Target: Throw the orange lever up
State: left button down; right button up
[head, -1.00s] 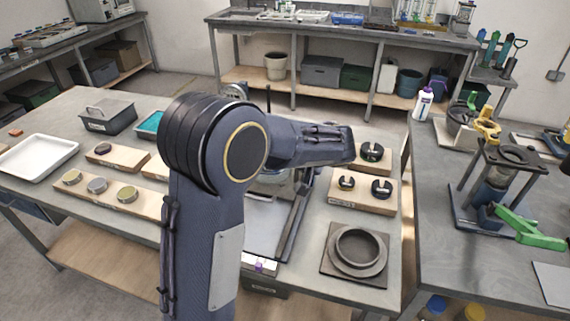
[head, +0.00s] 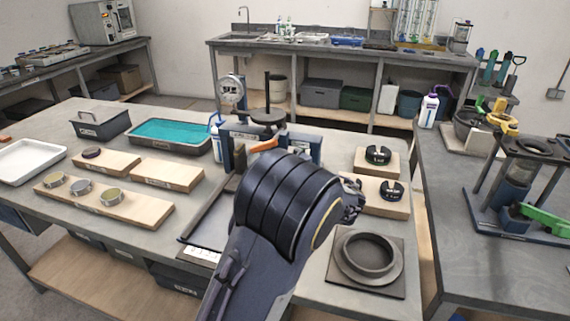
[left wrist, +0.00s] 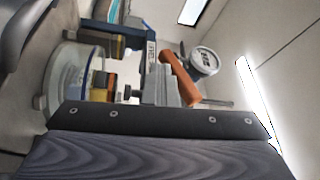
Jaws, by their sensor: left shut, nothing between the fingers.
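The orange lever (head: 263,146) sticks out low on the front of a blue-grey press frame (head: 228,152) in the middle of the table. In the left wrist view the orange lever (left wrist: 180,80) appears tilted, beside a round dial gauge (left wrist: 204,61). My left gripper (left wrist: 160,118) fills the bottom of that view as a dark block; it is shut and empty, apart from the lever. In the head view my left arm (head: 285,205) covers the lower right of the press, and its fingers are hidden. My right gripper is not in view.
A ring on a square plate (head: 366,258) and wooden blocks with black parts (head: 372,205) lie right of my arm. Left are a teal-filled tray (head: 170,133), boards with discs (head: 105,200) and a white tray (head: 28,160). Another bench (head: 465,270) stands right.

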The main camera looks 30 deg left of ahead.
pick_arm(q)
jog(key=m+y, duration=0.1)
jog(key=a+t+y+b, duration=0.1)
jog(key=y, duration=0.1)
jog(key=shift+s+a+r+m+b, duration=0.2)
jog(key=shift+a+m+b, duration=0.1)
jog(key=shift+m, duration=0.1)
dwell(0.3)
dwell(0.3)
